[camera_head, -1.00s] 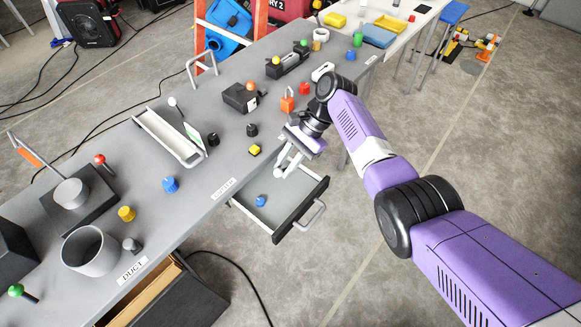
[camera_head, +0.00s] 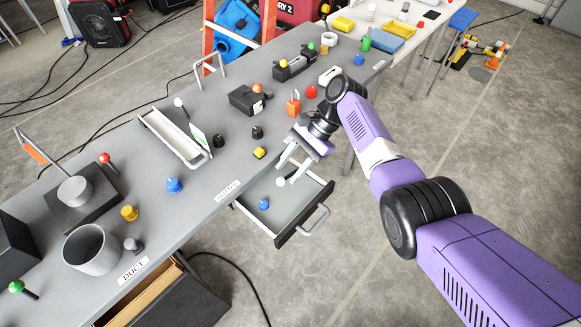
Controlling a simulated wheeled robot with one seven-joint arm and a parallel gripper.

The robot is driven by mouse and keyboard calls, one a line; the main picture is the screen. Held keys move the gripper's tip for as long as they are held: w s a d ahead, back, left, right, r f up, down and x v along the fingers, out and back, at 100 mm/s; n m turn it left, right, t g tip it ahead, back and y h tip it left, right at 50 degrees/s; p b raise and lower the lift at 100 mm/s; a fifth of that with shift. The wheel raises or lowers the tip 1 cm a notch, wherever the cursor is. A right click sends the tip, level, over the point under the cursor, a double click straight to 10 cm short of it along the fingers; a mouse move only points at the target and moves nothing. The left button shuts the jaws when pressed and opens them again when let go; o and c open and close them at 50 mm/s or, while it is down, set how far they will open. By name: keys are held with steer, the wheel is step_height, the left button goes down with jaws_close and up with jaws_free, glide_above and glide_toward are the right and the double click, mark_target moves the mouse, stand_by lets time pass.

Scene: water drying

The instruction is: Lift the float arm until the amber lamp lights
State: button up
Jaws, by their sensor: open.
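My gripper (camera_head: 286,171) is open, pointing down and left over the open drawer (camera_head: 312,213) at the table's front edge. A small white round thing (camera_head: 281,182) shows by its fingertips; I cannot tell whether the fingers touch it. A white-tipped rod (camera_head: 180,104) stands at the far end of a pale trough (camera_head: 160,133), left of the gripper; I cannot tell whether it is the float arm. An orange dome (camera_head: 257,88) sits on a black box (camera_head: 245,101), and a yellow dome (camera_head: 283,63) on another; I cannot tell which is the amber lamp.
A blue knob (camera_head: 264,204) lies in the drawer. A grey cup (camera_head: 91,250) is at the front left. Orange (camera_head: 293,105) and red (camera_head: 311,92) pieces stand behind my gripper.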

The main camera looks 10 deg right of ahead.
steer(key=v, duration=0.7)
steer(key=shift+d+r, duration=0.3)
